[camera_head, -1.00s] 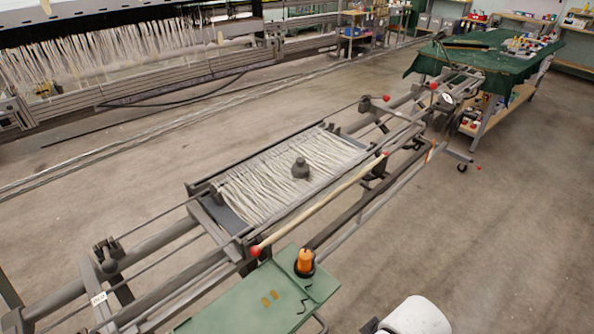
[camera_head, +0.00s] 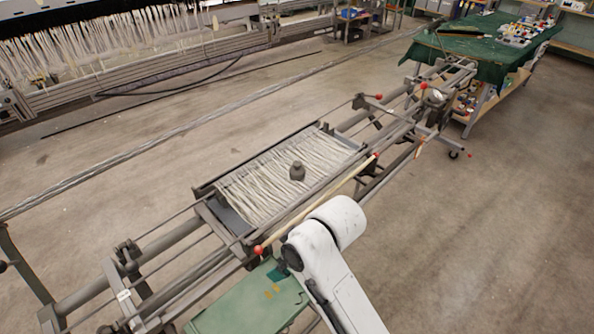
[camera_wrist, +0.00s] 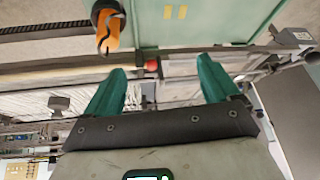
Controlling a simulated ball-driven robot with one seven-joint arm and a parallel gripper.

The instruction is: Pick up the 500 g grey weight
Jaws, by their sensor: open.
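The grey weight (camera_head: 297,171), dark with a knob on top, stands upright on the pale threads (camera_head: 265,190) stretched over the frame in the head view. A small grey shape on the pale threads at the left of the wrist view is probably the same weight (camera_wrist: 58,103). My gripper (camera_wrist: 160,82) shows two teal fingers spread wide with nothing between them. In the head view my white arm comes in from the bottom, and a bit of teal finger (camera_head: 278,272) shows over the green table, well short of the weight. The rest of the gripper is hidden.
A wooden pole with red ends (camera_head: 320,207) runs along the frame's near side. The green table (camera_head: 250,303) is below my gripper. Bare floor (camera_head: 480,240) lies to the right.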

